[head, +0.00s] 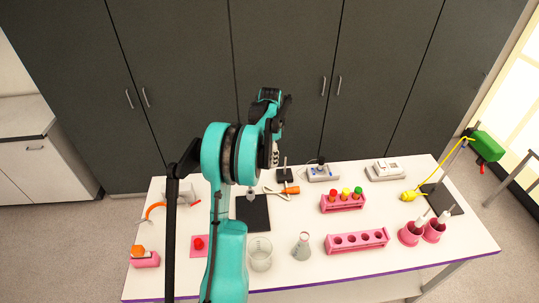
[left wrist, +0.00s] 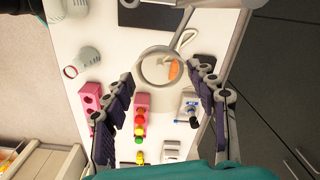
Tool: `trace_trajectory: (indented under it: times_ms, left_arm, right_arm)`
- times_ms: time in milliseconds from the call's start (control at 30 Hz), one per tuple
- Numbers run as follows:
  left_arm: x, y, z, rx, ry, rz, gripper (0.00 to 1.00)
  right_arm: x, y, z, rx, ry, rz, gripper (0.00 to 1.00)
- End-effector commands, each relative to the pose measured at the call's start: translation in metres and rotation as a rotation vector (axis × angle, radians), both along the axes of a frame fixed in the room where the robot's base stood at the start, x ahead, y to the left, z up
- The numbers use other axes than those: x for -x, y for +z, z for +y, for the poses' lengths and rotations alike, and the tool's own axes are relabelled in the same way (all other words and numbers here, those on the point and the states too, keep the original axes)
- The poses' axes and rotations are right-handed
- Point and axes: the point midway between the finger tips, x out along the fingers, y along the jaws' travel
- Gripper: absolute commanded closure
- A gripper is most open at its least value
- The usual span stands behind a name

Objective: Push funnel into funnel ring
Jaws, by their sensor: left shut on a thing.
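My left gripper (head: 275,155) is above the back of the white table in the head view. In the left wrist view its two dark fingers (left wrist: 160,75) stand wide apart, one on each side of a clear round rim, which looks like the funnel (left wrist: 139,68). The gripper is shut on it, and an orange object shows through it. In the head view the funnel is hard to make out behind my arm. A black stand base (head: 253,213) lies below and left of the gripper. The funnel ring cannot be clearly made out. My right gripper is not in view.
A beaker (head: 260,256) and a conical flask (head: 301,247) stand at the front. Two pink racks (head: 357,241) (head: 343,207) are to the right. Dark cabinets (head: 290,60) stand beyond the table.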

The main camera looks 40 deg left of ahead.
Motion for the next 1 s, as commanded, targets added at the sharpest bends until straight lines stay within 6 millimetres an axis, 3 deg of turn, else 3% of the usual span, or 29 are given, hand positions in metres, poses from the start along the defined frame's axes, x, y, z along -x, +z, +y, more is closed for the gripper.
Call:
trace_trajectory:
  times_ms: [767, 800, 867, 900, 1000]
  left_arm:
    - [0.0, -0.014, 0.0, 0.0, 0.0, 0.0, 0.64]
    - [0.0, -0.014, 0.0, 0.0, 0.0, 0.0, 0.4]
    - [0.0, -0.014, 0.0, 0.0, 0.0, 0.0, 0.24]
    - [0.0, -0.014, 0.0, 0.0, 0.0, 0.0, 0.18]
    - [0.0, -0.014, 0.0, 0.0, 0.0, 0.0, 0.18]
  right_arm:
    - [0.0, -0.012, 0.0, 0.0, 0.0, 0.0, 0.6]
    - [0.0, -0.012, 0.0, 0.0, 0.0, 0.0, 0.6]
    - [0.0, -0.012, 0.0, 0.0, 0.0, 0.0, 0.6]
    - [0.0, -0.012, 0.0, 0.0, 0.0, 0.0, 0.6]
    - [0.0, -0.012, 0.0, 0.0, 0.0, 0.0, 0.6]
